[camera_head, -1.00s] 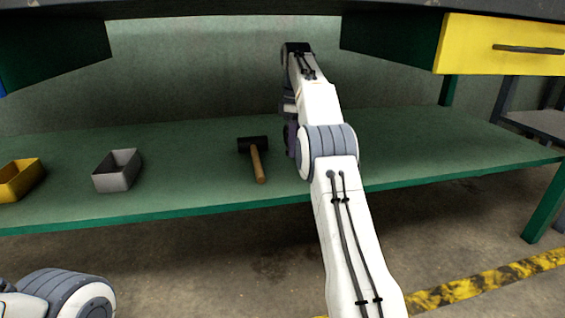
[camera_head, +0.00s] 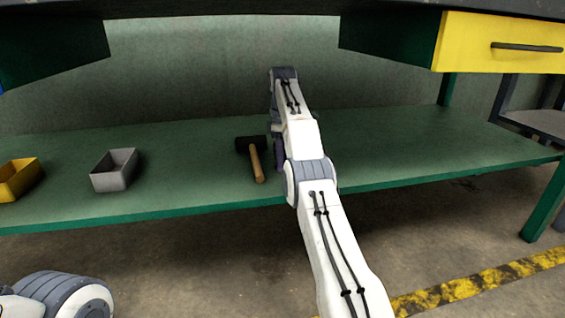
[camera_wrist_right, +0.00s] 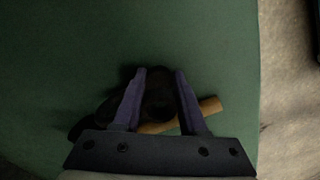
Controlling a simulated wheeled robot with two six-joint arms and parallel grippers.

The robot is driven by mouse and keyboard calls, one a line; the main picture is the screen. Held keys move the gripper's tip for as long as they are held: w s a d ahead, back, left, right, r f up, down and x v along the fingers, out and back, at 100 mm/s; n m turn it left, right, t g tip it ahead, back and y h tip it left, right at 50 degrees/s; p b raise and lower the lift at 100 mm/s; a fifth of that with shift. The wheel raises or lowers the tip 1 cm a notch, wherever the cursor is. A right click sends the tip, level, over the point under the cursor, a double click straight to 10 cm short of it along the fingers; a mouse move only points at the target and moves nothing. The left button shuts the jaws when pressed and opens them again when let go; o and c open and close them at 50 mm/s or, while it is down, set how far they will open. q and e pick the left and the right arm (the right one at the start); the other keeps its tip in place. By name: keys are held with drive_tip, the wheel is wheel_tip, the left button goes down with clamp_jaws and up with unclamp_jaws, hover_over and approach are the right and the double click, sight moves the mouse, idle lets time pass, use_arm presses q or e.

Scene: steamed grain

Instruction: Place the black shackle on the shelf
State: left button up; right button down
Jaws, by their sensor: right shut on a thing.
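My right gripper (camera_head: 278,153) hangs low over the green shelf (camera_head: 420,145), just right of the hammer and mostly behind my arm. In the right wrist view the purple fingers of this gripper (camera_wrist_right: 160,80) are shut on the black shackle (camera_wrist_right: 158,98), a dark rounded thing between them. The shackle is hard to make out against the dark shapes around it and is hidden in the head view. I cannot tell whether it touches the shelf. My left gripper is out of view; only part of my left arm shows at bottom left.
A hammer (camera_head: 257,160) with a wooden handle lies close left of my right gripper; its handle (camera_wrist_right: 210,106) shows beyond the fingers in the wrist view. A grey bin (camera_head: 114,171) and a yellow bin (camera_head: 18,181) stand further left. The shelf's right side is clear. A yellow drawer (camera_head: 500,42) hangs above.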

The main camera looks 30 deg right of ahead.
drive_tip(key=shift+c, duration=2.3)
unclamp_jaws()
wheel_tip(320, 180, up, 12)
drive_tip(key=p, duration=1.1)
